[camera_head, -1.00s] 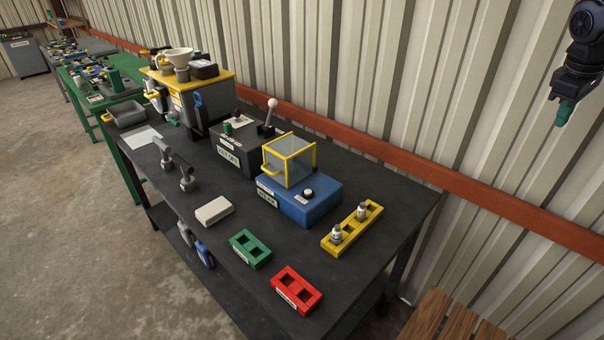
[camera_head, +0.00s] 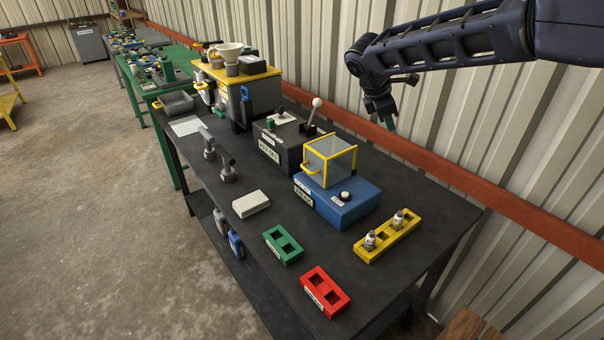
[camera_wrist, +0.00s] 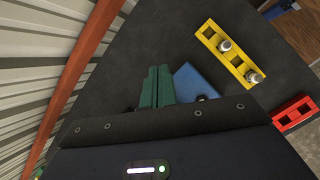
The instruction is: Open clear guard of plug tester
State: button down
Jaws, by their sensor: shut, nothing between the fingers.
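In the wrist view my green fingers (camera_wrist: 157,86) are together and empty. A blue part of the tester (camera_wrist: 193,82) shows beside them there; the guard is hidden.
A yellow tray (camera_head: 382,240) with two small bottles stands right of the tester. Green (camera_head: 284,246) and red (camera_head: 325,291) trays lie in front. A grey box with a white-knobbed lever (camera_head: 314,109) stands behind left. The red wall rail (camera_head: 440,172) runs close behind.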

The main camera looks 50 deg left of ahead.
aim_at(324, 162)
jog(key=s+a+f+n+t, duration=0.15)
jog(key=s+a+f, duration=0.3)
jog(key=s, duration=0.45)
jog(key=s+a+f+n+y, duration=0.1)
jog(key=s+a+f+n, duration=0.3)
jog(key=s, duration=0.5)
jog(key=s+a+f+n, duration=0.2)
jog(key=s+a+f, duration=0.3)
jog(key=s, duration=0.5)
jog(key=w+r+x, duration=0.1)
jog(key=x, duration=0.9)
jog(key=shift+w+a+r, duration=0.15)
jog(key=shift+w+r, duration=0.15)
jog(key=shift+r, duration=0.3)
jog(key=shift+w+a+r, duration=0.2)
jog(key=shift+w+r, duration=0.05)
jog(key=shift+r, duration=0.35)
jog(key=shift+w+a+r, duration=0.15)
jog(key=shift+w+r, duration=0.15)
jog(key=shift+r, duration=0.25)
jog(key=shift+w+r, duration=0.15)
jog(key=shift+r, duration=0.35)
